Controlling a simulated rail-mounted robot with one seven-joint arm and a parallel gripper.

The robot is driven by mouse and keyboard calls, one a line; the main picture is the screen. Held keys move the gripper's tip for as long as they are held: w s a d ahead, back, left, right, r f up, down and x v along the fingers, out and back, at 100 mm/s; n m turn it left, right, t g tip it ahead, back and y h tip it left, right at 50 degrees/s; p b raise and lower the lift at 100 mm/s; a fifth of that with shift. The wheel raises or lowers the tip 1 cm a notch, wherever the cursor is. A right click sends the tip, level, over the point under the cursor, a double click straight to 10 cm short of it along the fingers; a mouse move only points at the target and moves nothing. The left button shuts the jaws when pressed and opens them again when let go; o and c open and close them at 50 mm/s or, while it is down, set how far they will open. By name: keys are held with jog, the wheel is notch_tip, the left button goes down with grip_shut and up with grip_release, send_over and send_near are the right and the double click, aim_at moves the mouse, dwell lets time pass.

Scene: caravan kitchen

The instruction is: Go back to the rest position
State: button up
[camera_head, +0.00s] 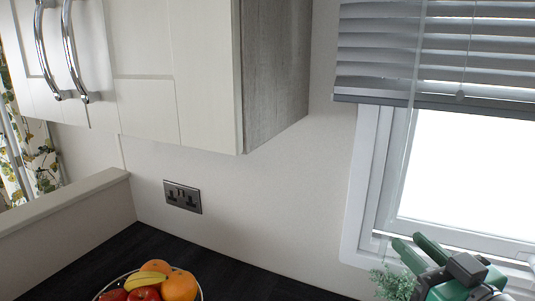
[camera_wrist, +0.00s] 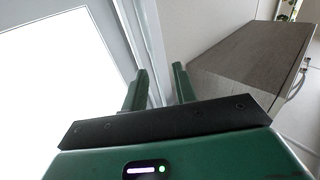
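My gripper (camera_head: 415,245) is at the lower right of the head view, in front of the lower part of the window. Its two green fingers are apart, with nothing seen between them. In the wrist view my gripper (camera_wrist: 160,70) also shows its fingers apart, with a clear gap and no object held. The bright window is to the left of the fingers there, and the wall cabinet is to the right.
A wall cabinet (camera_head: 180,80) hangs at upper left. The window (camera_head: 465,170) has a grey blind (camera_head: 440,50). A fruit bowl (camera_head: 200,293) stands on the dark counter (camera_head: 115,255). A green plant (camera_head: 392,284) is beside my gripper in the picture. A socket (camera_head: 183,197) is on the wall.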

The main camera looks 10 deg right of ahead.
jog(key=a+r+t+p, duration=0.3)
jog(key=a+r+p, duration=0.6)
jog(key=a+r, duration=1.05)
jog(key=s+a+r+m+t+p, duration=0.1)
jog(key=s+a+r+t+p, duration=0.2)
jog(key=s+a+r, duration=0.5)
jog(key=s+a+p, duration=0.1)
jog(key=s+a, duration=0.1)
jog(key=a, duration=0.1)
jog(key=shift+s+a+r+t, duration=0.15)
jog(key=shift+a+r+t, duration=0.05)
jog(key=shift+a+t, duration=0.15)
